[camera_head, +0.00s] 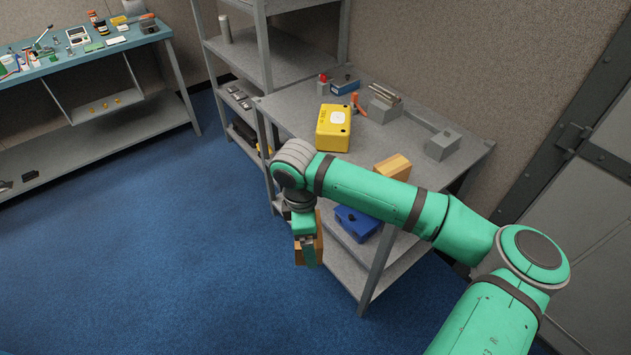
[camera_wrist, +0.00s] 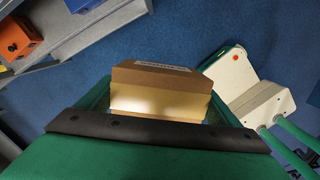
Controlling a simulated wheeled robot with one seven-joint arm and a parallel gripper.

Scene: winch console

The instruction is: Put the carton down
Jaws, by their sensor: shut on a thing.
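The brown cardboard carton (camera_wrist: 160,92) is held between the fingers of my gripper, with a white label on its far edge in the wrist view. In the head view the carton (camera_head: 319,240) shows partly behind my gripper (camera_head: 306,252), which points down. My gripper is shut on the carton, in the air over the blue floor, just left of the grey workbench (camera_head: 281,119). Part of the carton is hidden by the fingers.
On the workbench stand a yellow box (camera_head: 333,128), a tan block (camera_head: 392,168) and a grey block (camera_head: 442,145). A blue box (camera_head: 356,222) lies on the shelf below. A cluttered table (camera_head: 60,62) stands at the far left. The blue floor (camera_head: 170,240) is clear.

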